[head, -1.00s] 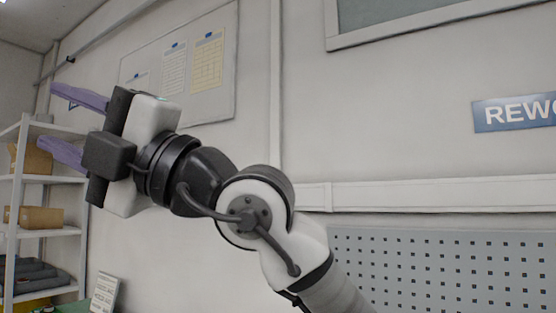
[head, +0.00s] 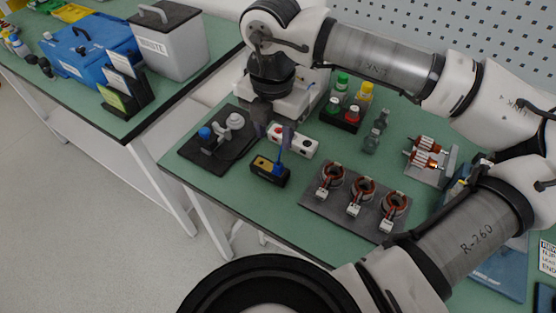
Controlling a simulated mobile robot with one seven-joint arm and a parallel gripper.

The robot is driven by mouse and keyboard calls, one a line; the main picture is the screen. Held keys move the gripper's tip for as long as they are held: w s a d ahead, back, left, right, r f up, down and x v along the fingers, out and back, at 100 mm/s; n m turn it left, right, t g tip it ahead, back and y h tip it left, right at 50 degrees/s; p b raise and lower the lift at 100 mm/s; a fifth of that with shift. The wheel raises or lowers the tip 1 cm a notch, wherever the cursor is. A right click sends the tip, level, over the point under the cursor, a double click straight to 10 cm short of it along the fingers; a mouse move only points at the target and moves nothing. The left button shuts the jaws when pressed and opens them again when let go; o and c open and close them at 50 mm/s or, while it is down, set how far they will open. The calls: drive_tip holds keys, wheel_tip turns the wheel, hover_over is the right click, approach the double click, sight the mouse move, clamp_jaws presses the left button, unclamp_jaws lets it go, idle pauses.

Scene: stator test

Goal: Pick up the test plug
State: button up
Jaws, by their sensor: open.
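A blue plug-like piece (head: 277,158) with a thin upright stem stands in a small black and yellow holder (head: 269,175) on the green bench; I take it to be the test plug, but its shape is too small to be sure. My gripper (head: 273,133) points down, its two purple fingers apart, with nothing seen between them. It is just behind the blue piece in the picture; the height gap cannot be told. A white block (head: 305,150) with red and black sockets sits behind, partly covered by a finger.
Three copper-wound stators (head: 362,188) sit on a grey plate to the right. A black tray (head: 345,118) of coloured-cap bottles and grey fittings (head: 376,135) stand behind. Bare bench shows in front of the holder.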

sight(278, 162)
wheel_tip(278, 162, down, 4)
drive_tip(key=shift+r, duration=0.2)
drive_tip(key=f, duration=0.1)
drive_tip(key=f+p, duration=0.1)
drive_tip(key=f, duration=0.1)
drive_tip(key=f+p, duration=0.1)
drive_tip(key=shift+d+f, duration=0.25)
drive_tip(key=shift+d, duration=0.15)
drive_tip(key=shift+w+f, duration=0.1)
drive_tip(key=shift+f, duration=0.45)
clamp_jaws()
